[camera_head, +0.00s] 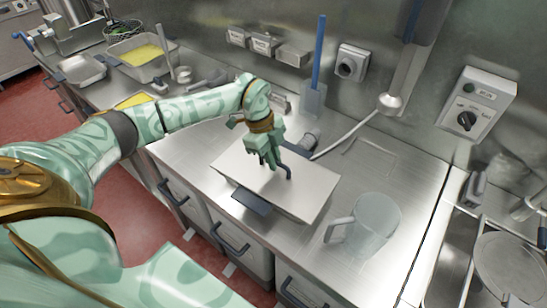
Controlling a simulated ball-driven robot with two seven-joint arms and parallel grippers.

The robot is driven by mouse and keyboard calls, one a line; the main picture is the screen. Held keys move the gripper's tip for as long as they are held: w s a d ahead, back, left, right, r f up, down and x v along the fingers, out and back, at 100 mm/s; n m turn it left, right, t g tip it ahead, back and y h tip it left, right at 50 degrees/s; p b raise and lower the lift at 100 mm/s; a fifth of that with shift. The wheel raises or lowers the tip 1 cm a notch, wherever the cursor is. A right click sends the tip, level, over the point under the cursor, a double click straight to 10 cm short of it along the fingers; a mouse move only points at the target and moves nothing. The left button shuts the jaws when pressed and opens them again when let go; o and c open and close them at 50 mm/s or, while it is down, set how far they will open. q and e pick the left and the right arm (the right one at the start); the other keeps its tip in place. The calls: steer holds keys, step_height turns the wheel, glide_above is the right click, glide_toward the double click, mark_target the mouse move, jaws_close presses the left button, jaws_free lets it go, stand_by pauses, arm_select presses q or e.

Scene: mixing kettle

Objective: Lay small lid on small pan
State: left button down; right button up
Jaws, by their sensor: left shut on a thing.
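The small lid (300,190) is a flat, pale grey rectangular plate over the middle of the steel counter. My left gripper (272,163) is above it with the fingers pointing down. It is shut on the lid's dark handle (289,171), partly hidden by the fingers. A dark blue flat piece (252,202) sticks out at the lid's near left edge. It may be a handle of the small pan. The pan's body is not clearly seen, and I cannot tell whether the lid touches it. My right gripper is not in view.
A clear jug (370,226) stands right of the lid. Trays with yellow contents (140,60) are at the far left. A wall control box (474,113) is at right.

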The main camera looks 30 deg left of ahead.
arm_select(q)
steer(key=shift+f, duration=0.15)
steer(key=c, duration=0.9)
jaws_free()
steer(key=shift+p+v, duration=3.05)
steer(key=shift+v, duration=0.5)
steer(key=shift+f, duration=0.1)
